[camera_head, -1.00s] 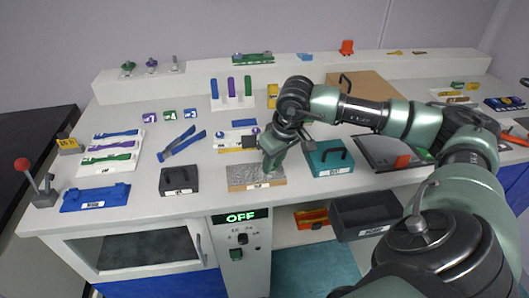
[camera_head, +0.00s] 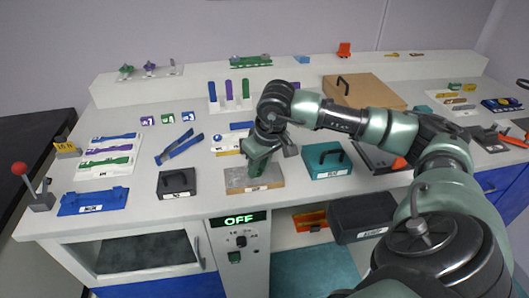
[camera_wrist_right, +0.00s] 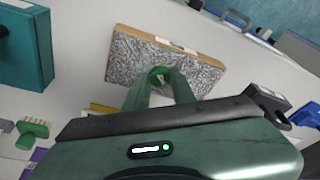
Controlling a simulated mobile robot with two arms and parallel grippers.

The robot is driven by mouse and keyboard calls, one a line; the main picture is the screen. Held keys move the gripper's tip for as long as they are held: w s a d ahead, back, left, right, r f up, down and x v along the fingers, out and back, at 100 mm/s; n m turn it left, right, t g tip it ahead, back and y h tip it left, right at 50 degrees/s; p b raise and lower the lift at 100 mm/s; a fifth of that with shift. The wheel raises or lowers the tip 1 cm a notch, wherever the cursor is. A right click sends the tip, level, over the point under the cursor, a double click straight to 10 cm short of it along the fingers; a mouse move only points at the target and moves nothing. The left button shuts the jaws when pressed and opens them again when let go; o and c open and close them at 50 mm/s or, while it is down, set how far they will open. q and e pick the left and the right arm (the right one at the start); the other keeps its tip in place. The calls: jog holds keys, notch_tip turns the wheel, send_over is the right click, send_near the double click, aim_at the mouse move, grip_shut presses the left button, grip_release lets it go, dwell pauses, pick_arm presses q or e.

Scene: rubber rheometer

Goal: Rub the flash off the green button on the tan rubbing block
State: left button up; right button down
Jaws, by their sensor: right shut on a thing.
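The rubbing block (camera_head: 234,181) lies on the bench near its front edge. Its top is grey and speckled, with a tan edge. The block also shows in the wrist view (camera_wrist_right: 205,72). My right gripper (camera_head: 257,171) points down over the middle of the block, its fingertips at or just above the top. In the wrist view my right gripper (camera_wrist_right: 160,82) is shut on the small green button (camera_wrist_right: 158,74), which shows between the fingertips. Whether the button touches the block is hard to tell. The flash cannot be made out. My left gripper is not in view.
A black box (camera_head: 176,184) stands left of the block and a teal box (camera_head: 326,160) right of it. A control panel reading OFF (camera_head: 238,219) is below the front edge.

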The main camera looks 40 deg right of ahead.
jog(key=shift+w+a, duration=0.4)
jog(key=shift+a, duration=0.25)
jog(key=shift+w+a, duration=0.4)
jog(key=shift+a, duration=0.2)
